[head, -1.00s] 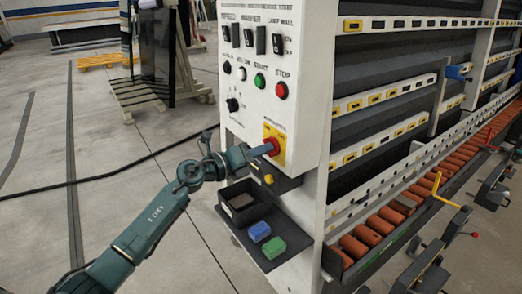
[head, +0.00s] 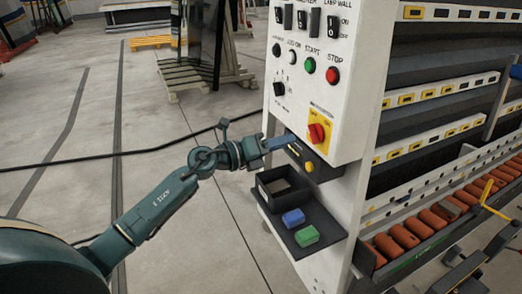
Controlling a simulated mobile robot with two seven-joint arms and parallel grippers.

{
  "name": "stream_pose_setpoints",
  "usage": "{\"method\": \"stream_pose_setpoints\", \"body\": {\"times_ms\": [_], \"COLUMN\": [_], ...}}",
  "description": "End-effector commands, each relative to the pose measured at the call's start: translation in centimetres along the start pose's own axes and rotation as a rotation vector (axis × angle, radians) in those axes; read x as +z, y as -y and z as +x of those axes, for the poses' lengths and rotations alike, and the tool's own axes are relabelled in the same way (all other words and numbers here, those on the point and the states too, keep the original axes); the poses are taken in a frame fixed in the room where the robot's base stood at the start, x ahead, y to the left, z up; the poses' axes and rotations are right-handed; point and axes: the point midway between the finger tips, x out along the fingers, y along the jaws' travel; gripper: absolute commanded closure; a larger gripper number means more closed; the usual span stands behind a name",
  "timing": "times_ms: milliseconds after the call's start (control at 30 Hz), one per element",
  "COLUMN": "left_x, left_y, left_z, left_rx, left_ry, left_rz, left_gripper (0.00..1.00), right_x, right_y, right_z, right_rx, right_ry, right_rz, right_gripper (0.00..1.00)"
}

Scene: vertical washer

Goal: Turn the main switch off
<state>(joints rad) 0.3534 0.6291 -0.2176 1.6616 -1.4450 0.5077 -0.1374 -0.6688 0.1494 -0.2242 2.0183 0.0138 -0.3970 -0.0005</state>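The main switch (head: 317,133) is a red knob on a yellow plate, low on the white control panel (head: 347,100) of the washer. The whole knob shows; its exact turn angle is too small to read with certainty. My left gripper (head: 280,143) has blue fingers and sits just left of and below the switch, by the panel's lower left edge. It looks apart from the knob and holds nothing that I can see. The fingers overlap from this side, so their gap is hidden. My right gripper is not in view.
Below the panel, a dark shelf (head: 325,243) holds a black open box (head: 270,197), a blue block (head: 293,217) and a green block (head: 306,236). Green (head: 310,65) and red (head: 333,75) buttons sit above the switch. Open floor lies to the left.

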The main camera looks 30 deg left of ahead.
Motion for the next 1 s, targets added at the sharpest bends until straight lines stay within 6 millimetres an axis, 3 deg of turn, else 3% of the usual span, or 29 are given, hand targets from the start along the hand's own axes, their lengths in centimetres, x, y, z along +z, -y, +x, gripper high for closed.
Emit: {"method": "stream_pose_setpoints", "body": {"times_ms": [100,333,1000], "left_x": [-0.3,-0.2,-0.5], "left_y": [-0.3,-0.1,0.0], "left_z": [-2.7,-5.7,-6.2], "left_rx": [0.003,0.001,-0.007], "left_ry": [-0.003,-0.002,0.004], "left_rz": [0.002,0.000,-0.027], "left_gripper": [0.67,0.67,0.67], "right_x": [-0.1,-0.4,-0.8], "right_y": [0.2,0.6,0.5], "right_z": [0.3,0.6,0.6], "right_rx": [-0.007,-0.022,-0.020], "right_ry": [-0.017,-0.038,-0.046], "right_rz": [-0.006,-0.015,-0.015], "right_gripper": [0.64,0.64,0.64]}}
